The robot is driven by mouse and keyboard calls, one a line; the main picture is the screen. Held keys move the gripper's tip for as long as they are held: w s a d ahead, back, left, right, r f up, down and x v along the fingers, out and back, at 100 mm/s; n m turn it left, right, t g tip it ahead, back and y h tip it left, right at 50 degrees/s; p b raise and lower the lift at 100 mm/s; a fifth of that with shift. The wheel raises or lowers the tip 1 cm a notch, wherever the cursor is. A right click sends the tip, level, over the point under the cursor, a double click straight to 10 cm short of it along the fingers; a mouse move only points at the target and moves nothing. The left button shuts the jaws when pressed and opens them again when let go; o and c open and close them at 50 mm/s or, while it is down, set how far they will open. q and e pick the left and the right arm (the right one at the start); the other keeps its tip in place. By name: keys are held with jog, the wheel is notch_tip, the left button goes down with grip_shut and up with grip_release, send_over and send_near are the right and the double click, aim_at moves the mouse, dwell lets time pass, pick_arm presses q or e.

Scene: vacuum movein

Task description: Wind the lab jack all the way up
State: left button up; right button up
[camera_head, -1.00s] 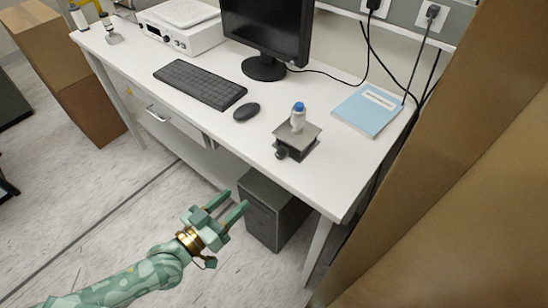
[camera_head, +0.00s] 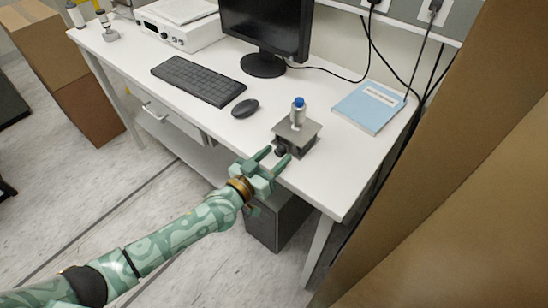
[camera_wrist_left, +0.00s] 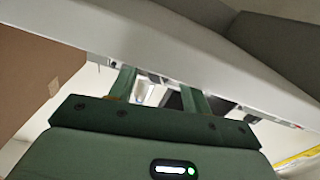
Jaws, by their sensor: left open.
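The lab jack (camera_head: 299,133) stands low on the white desk near its front edge, with a flat grey top plate. A small bottle with a blue cap (camera_head: 298,112) stands upright on the plate. The jack's dark round knob (camera_head: 281,151) faces the front edge. My left gripper (camera_head: 275,157) is open, its two fingers pointing at the knob, one on either side of it in the head view. I cannot tell whether they touch it. In the left wrist view the open fingers (camera_wrist_left: 162,85) show below the pale desk edge. My right gripper is not in view.
On the desk (camera_head: 232,137) are a mouse (camera_head: 245,108), a keyboard (camera_head: 198,80), a monitor (camera_head: 266,30) and a blue folder (camera_head: 369,107). A dark computer case (camera_head: 275,222) stands under the desk. A large brown panel (camera_head: 450,190) closes off the right side.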

pick_arm(q)
jog(key=shift+w+d, duration=0.1)
jog(key=shift+w, duration=0.05)
jog(key=c, duration=1)
jog(key=shift+r+m+p, duration=0.15)
jog(key=shift+m+p, duration=0.65)
jog(key=shift+m, duration=1.3)
jog(key=o, duration=1)
